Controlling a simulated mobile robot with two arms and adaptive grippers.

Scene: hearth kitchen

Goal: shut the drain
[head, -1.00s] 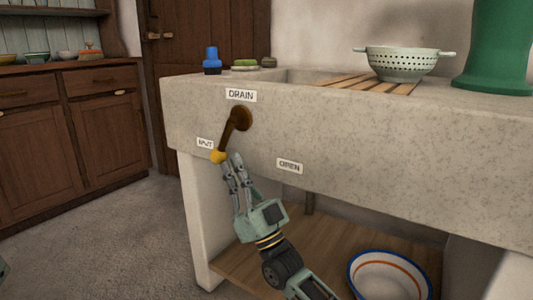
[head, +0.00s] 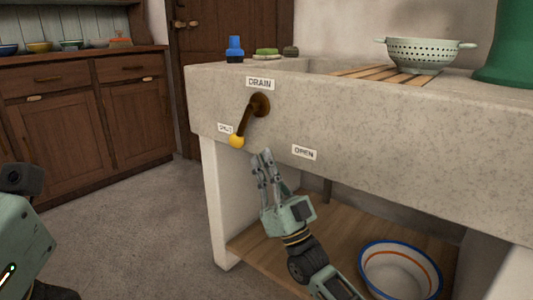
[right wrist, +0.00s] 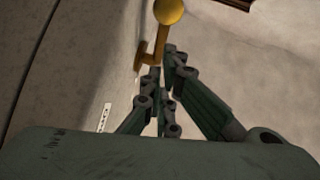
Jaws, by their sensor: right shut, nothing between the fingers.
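The drain lever (head: 250,118) is on the front of the stone sink, under a DRAIN label (head: 260,83). It is dark bronze with a yellow knob (head: 236,141). The lever points down and left, its knob beside the SHUT label (head: 225,128), which it partly covers. The OPEN label (head: 304,152) is to the right. My right gripper (head: 264,154) is shut and empty, a little right of and below the knob, apart from it. In the right wrist view the yellow knob (right wrist: 169,11) shows beyond the fingertips (right wrist: 172,52). My left gripper is out of view.
The stone sink (head: 370,140) holds a slatted wooden rack with a colander (head: 424,53) on it. A blue bottle (head: 235,49) stands at the back left. A basin (head: 399,268) sits on the low shelf. The floor at left is clear.

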